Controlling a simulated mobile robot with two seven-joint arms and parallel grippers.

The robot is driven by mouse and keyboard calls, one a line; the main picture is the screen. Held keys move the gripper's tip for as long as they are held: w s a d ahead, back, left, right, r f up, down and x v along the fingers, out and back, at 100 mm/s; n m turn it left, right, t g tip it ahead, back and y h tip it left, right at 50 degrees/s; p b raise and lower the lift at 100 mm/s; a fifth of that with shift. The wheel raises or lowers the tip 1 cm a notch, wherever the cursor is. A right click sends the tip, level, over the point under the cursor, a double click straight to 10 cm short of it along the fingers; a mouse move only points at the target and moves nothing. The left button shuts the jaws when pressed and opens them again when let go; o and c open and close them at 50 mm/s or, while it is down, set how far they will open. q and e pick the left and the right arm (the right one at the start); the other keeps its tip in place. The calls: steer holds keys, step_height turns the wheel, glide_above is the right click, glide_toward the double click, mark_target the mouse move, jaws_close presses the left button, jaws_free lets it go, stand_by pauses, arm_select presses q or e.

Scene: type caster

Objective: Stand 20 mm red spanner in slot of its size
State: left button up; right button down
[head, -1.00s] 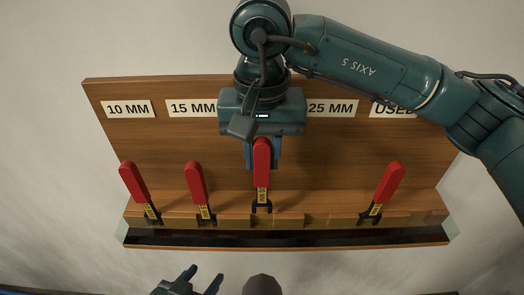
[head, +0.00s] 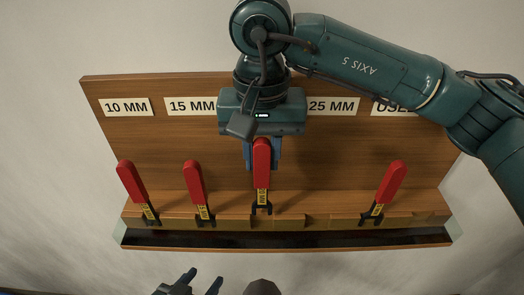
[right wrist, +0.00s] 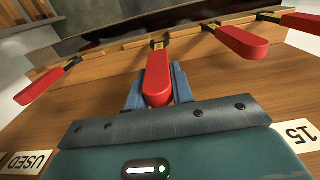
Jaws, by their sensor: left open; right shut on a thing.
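My right gripper (head: 262,165) is shut on a red-handled spanner (head: 262,180), upright with its dark open jaw down. The jaw is at the slotted ledge (head: 342,222) of a wooden rack, in the middle, below the covered part of the label row. I cannot tell whether it is seated in a slot. The right wrist view also shows the held spanner (right wrist: 158,75) between the blue fingers. Its size tag is too small to read. My left gripper (head: 201,281) is open and empty at the bottom edge, in front of the rack.
Other red spanners stand in the ledge: one (head: 132,181) under 10 MM, one (head: 194,181) under 15 MM, and one leaning (head: 390,184) under USED. The 25 MM label (head: 332,106) has no spanner below it.

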mark_target(262, 175)
steer(key=shift+f+b, duration=0.5)
steer(key=shift+f, duration=0.1)
steer(key=shift+f+b, duration=1.5)
steer(key=shift+f, duration=0.1)
steer(key=shift+f, duration=0.2)
steer(key=c, duration=1.1)
jaws_free()
